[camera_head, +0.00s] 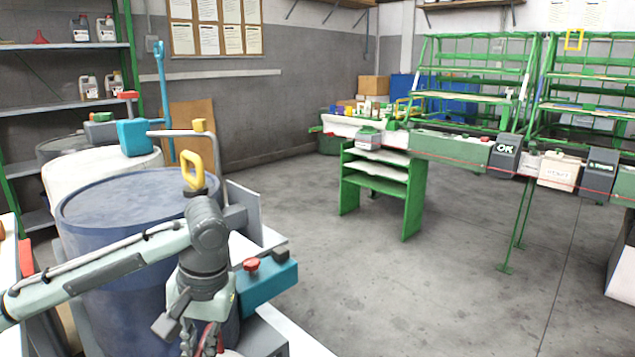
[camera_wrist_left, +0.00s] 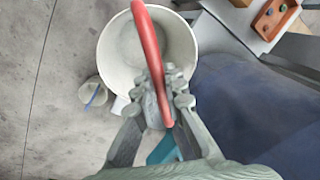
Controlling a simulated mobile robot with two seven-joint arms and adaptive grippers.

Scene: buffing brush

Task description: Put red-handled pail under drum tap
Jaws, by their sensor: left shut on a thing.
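My left gripper (camera_wrist_left: 160,95) is shut on the red handle (camera_wrist_left: 147,38) of the white pail (camera_wrist_left: 188,45). The wrist view looks down into the pail, which seems empty and hangs beside the dark blue drum (camera_wrist_left: 255,110). In the head view the left gripper (camera_head: 202,338) is low at the bottom edge, in front of the blue drum (camera_head: 130,198); a bit of the red handle (camera_head: 211,338) shows there and most of the pail is cut off. I cannot clearly make out the drum tap. My right gripper is not in view.
A teal block with a red knob (camera_head: 266,279) stands close right of the left gripper. A small pale container (camera_wrist_left: 92,94) is on the floor near the pail. A white drum (camera_head: 85,180) and shelves are behind; open concrete floor (camera_head: 390,290) lies to the right.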

